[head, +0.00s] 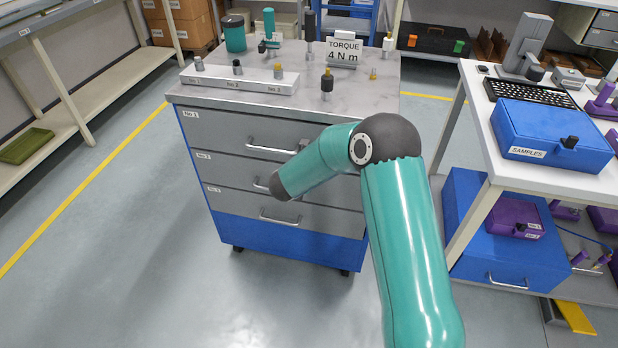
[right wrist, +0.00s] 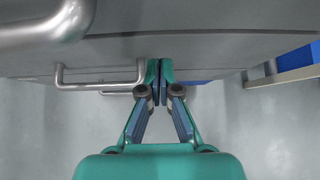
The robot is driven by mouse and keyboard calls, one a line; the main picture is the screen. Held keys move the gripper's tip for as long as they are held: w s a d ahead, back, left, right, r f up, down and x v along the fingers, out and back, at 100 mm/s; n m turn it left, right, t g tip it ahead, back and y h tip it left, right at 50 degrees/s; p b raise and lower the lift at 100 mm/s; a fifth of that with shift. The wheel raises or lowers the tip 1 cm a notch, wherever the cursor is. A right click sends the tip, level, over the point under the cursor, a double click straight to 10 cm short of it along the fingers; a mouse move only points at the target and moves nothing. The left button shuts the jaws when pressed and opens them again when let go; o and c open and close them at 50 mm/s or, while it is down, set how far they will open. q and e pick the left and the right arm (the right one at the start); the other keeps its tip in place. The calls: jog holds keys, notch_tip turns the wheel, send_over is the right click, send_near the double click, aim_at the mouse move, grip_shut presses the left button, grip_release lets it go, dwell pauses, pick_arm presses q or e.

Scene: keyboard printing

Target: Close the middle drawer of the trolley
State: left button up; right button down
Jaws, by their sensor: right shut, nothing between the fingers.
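The trolley (head: 215,220) has a blue frame and three grey drawers, labelled No. 1 at the top, No. 2 in the middle and No. 3 below. The middle drawer (head: 222,172) is partly hidden by my right arm. In the head view no drawer clearly juts out from the others. In the right wrist view my right gripper (right wrist: 158,85) is shut and empty. Its fingertips are at the grey drawer fronts, just right of a bar handle (right wrist: 98,84); I cannot tell whether they touch. The arm hides this gripper in the head view. My left gripper is out of view.
The trolley top holds a sign (head: 343,53), a socket rail (head: 240,80) and small tools. A white table with a blue SAMPLES case (head: 550,135) stands at right, close to my right arm. The floor left of the trolley is clear.

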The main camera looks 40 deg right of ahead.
jog(key=a+f+v, duration=0.1)
jog(key=v, duration=1)
jog(key=s+a+f+m+g+y, duration=0.5)
jog(key=s+a+f+m+y, duration=0.7)
jog(key=s+a+f+m, duration=1.3)
notch_tip(320, 180, up, 14)
jog(key=w+d+m+p, duration=0.1)
jog(key=m+p, duration=0.1)
jog(key=p, duration=1.2)
jog(key=shift+w+d+r, duration=0.2)
jog(key=shift+w+d, duration=0.15)
jog(key=shift+d, duration=0.05)
jog(key=shift+d, duration=0.1)
